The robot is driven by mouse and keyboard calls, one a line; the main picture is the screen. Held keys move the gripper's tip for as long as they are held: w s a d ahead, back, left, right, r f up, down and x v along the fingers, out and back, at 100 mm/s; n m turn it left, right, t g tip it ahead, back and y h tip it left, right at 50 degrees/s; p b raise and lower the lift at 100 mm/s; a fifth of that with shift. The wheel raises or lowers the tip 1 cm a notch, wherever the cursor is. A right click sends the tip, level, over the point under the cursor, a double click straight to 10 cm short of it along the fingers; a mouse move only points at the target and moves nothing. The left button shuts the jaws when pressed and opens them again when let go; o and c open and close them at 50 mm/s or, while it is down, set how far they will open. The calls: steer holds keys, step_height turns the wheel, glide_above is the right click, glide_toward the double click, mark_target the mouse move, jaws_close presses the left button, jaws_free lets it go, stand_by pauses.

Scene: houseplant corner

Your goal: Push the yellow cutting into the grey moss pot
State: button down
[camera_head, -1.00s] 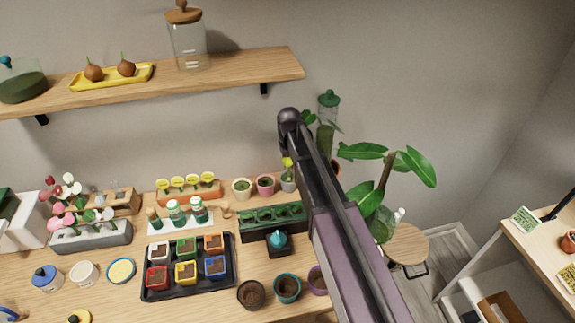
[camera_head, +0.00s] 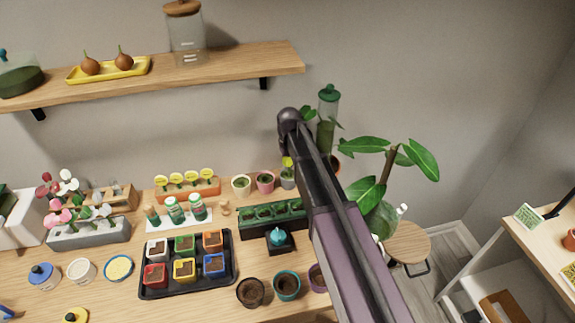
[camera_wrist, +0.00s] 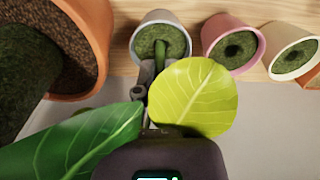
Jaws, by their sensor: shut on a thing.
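The yellow cutting (camera_wrist: 194,97) has one broad yellow leaf and a green stem. Its stem's lower end shows against the moss of the grey moss pot (camera_wrist: 139,42) in the wrist view; I cannot tell how deep it sits. My gripper (camera_wrist: 144,90) is shut on the cutting, just beside the pot, with the leaf covering part of the fingers. In the head view the yellow leaf (camera_head: 287,162) shows above the grey pot (camera_head: 287,183), left of my arm, and my fingers are hidden.
A pink pot (camera_wrist: 254,44) and a cream pot (camera_wrist: 289,50) with moss stand in line beside the grey pot. A large terracotta pot (camera_wrist: 96,60) is close on the other side. A green leaf (camera_wrist: 85,140) hangs near my gripper. The wooden shelf (camera_head: 210,66) is above.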

stand_by(0.4)
steer(key=c, duration=0.7)
jaws_free()
steer(key=shift+o, duration=0.2)
steer(key=o, duration=0.4)
steer(key=shift+r, duration=0.1)
steer(key=shift+r+p, duration=3.45)
steer(key=shift+p, duration=0.1)
steer(key=shift+f, duration=0.1)
